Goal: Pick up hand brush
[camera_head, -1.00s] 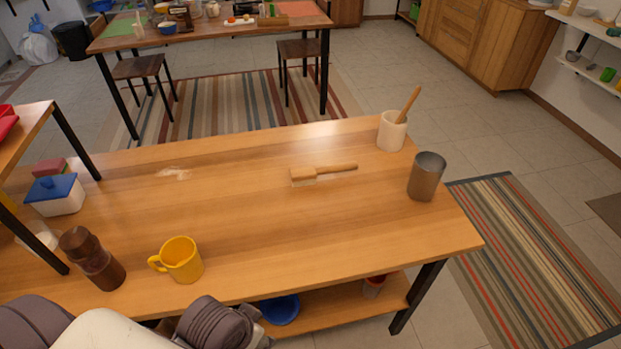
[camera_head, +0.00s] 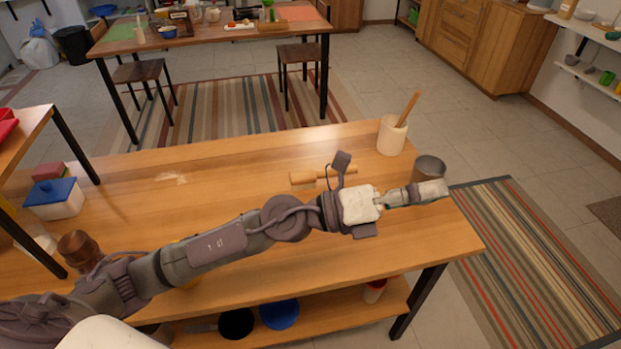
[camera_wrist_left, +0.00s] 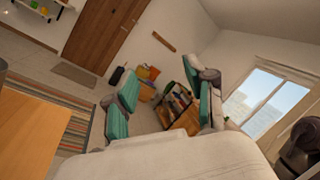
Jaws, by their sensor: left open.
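The hand brush (camera_head: 303,177) lies on the wooden table, its handle pointing right. My left arm crosses in front and hides part of the handle. My left gripper (camera_head: 440,189) is open and empty, above the table's right side, in front of the metal cup (camera_head: 429,168) and to the right of the brush. In the left wrist view, the open fingers (camera_wrist_left: 163,103) with green pads have nothing between them and face the room, not the brush. My right gripper is not in view.
A cream crock (camera_head: 391,136) with a wooden utensil stands at the table's back right. A brown pepper mill (camera_head: 80,248) and a white box with a blue lid (camera_head: 55,200) stand at left. The table's middle (camera_head: 240,180) is mostly clear, apart from a pale spill (camera_head: 172,178).

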